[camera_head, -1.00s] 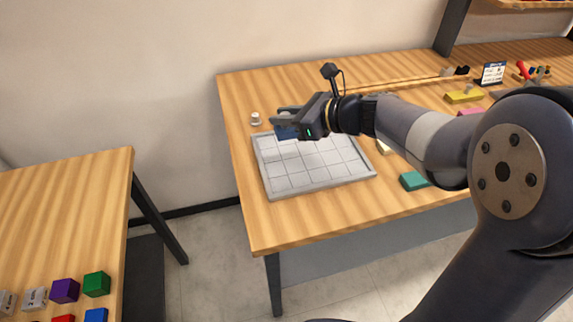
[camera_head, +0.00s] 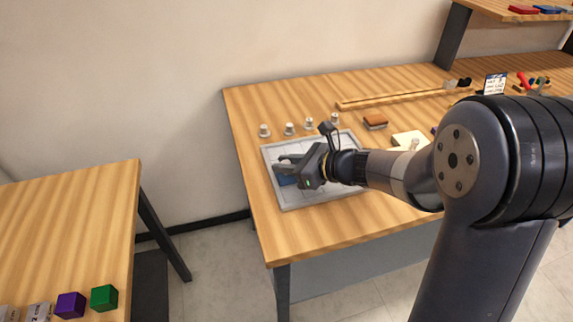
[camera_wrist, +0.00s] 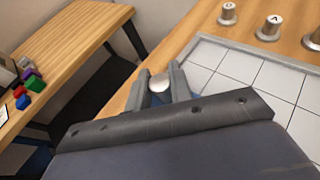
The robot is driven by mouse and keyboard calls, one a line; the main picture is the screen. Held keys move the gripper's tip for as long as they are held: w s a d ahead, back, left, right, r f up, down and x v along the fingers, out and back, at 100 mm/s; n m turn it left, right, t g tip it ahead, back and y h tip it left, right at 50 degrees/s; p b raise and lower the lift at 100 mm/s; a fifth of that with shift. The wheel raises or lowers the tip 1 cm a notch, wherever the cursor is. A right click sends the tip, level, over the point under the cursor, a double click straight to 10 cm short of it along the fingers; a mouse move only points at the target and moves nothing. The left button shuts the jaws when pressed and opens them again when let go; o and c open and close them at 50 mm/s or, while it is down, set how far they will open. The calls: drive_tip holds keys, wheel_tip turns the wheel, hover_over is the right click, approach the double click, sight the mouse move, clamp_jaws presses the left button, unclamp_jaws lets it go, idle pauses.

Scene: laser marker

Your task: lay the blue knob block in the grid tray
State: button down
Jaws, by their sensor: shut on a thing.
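The grid tray (camera_head: 303,200) is a light grey framed tray with pale square cells on the wooden table; its cells also show at right in the wrist view (camera_wrist: 230,72). My gripper (camera_head: 282,166) is over the tray's left part. In the wrist view my gripper (camera_wrist: 159,84) is shut on the silver knob of the blue knob block (camera_head: 287,181). The block hangs under the fingers, mostly hidden by them, with only slivers of blue in the wrist view. I cannot tell whether it touches the tray floor.
Several small silver marked pegs (camera_head: 289,129) stand in a row behind the tray. A brown block (camera_head: 375,122) and a cream block with a knob (camera_head: 408,140) lie to the right. A side table (camera_head: 70,230) with coloured cubes stands at left, across a floor gap.

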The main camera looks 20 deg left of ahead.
drive_tip(key=shift+f, duration=0.2)
drive_tip(key=c, duration=1.3)
unclamp_jaws()
drive_tip(key=shift+r, duration=0.15)
drive_tip(key=shift+d+r, duration=0.15)
drive_tip(key=shift+r, duration=0.05)
drive_tip(key=v, duration=1.1)
drive_tip(key=shift+s+d+p, duration=0.2)
drive_tip(key=shift+d+p, duration=0.15)
